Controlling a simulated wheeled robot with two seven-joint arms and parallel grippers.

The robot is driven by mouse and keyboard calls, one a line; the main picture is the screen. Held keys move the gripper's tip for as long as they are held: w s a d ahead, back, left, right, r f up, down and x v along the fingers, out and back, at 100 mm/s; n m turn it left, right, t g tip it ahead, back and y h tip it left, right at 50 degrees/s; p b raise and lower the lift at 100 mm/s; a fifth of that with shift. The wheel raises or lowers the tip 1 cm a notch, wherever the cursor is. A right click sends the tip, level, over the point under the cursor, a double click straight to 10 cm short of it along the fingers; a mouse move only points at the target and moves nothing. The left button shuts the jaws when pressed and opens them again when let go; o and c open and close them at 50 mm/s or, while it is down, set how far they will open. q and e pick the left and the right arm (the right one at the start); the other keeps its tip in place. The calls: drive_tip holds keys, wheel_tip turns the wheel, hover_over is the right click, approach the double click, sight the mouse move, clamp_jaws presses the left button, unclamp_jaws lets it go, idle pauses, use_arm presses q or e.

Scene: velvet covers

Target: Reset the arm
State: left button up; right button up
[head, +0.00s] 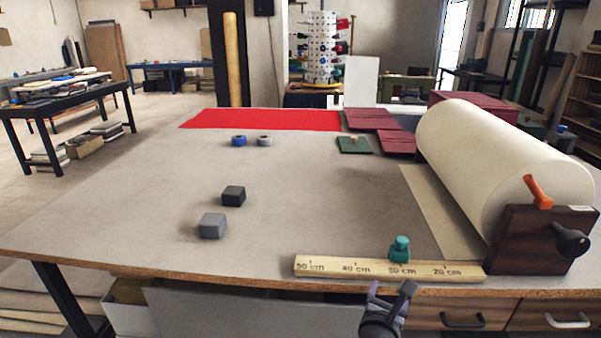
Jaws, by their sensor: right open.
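My right gripper (389,292) shows at the bottom of the head view, to the right of centre. Its jaws are apart and nothing is between them. It is at the table's front edge, just in front of the wooden ruler (335,267) as seen here. My left gripper is not in view. A teal knobbed piece (400,248) is at the ruler's back edge.
The worktable (130,215) holds a grey block (212,226), a black block (233,196), blue tape (239,141), grey tape (265,141), red cloth (260,119), maroon covers (370,119) and a green piece (354,145).

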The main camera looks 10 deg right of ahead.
drive_tip(key=s+a+f+m+g+y, duration=0.2)
drive_tip(key=s+f+m+g+y, duration=0.15)
drive_tip(key=s+f, duration=0.6)
drive_tip(key=s+a+f+m+g+y, duration=0.1)
drive_tip(key=s+f+m+g+y, duration=0.15)
drive_tip(key=s+f+m, duration=0.7)
drive_tip(key=s+a+f+m+g+y, duration=0.1)
drive_tip(key=s+f+m+g, duration=0.2)
drive_tip(key=s, duration=1)
drive_tip(key=s+a+f+m+g+y, duration=0.1)
drive_tip(key=s+f+m+g, duration=0.3)
drive_tip(key=s+f+m, duration=0.5)
drive_tip(key=s+f, duration=0.1)
drive_tip(key=s, duration=0.4)
drive_tip(key=shift+s+a+y, duration=0.25)
drive_tip(key=shift+a+y, duration=0.05)
drive_tip(key=shift+a, duration=0.1)
